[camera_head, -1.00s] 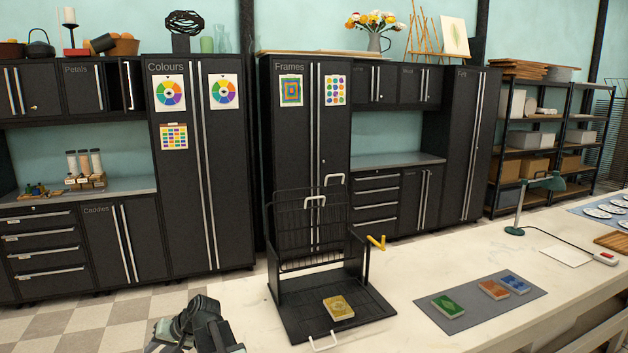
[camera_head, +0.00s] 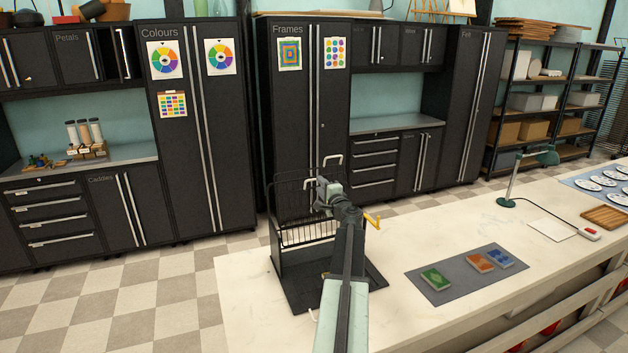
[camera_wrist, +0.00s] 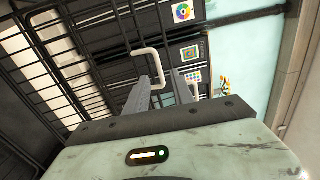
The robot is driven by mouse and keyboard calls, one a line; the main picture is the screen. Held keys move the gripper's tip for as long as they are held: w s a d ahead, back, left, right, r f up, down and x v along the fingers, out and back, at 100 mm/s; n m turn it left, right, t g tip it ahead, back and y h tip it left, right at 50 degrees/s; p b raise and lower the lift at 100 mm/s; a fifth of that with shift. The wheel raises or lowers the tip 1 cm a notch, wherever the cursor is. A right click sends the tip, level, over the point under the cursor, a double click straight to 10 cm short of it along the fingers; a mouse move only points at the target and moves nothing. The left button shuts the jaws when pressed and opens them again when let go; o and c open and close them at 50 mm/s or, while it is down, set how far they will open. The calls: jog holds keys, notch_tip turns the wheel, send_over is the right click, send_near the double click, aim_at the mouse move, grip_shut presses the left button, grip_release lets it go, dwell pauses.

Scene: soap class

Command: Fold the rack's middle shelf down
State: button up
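The black wire rack (camera_head: 277,262) stands on the table with its bottom shelf (camera_head: 298,292) lying flat. The upper shelves stand folded up, each with a white handle; the rearmost handle (camera_head: 333,158) shows in the head view. The middle shelf (camera_head: 300,238) stands upright in front, its handle partly behind my gripper (camera_head: 323,192). In the wrist view a white handle (camera_wrist: 149,52) is by the tips of my gripper (camera_wrist: 162,80). The fingers are apart with a gap between them; I cannot tell whether they touch the handle. My arm hides most of the yellow soap on the bottom shelf.
A grey mat (camera_head: 440,292) with green, orange and blue blocks lies to the right. A green lamp (camera_head: 508,202) stands farther right. The table left of the rack is clear.

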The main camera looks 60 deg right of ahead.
jog(key=x, duration=0.6)
jog(key=shift+w+d, duration=0.1)
jog(key=shift+w, duration=0.05)
grip_shut()
jog(key=shift+a, duration=0.2)
dwell(0.9)
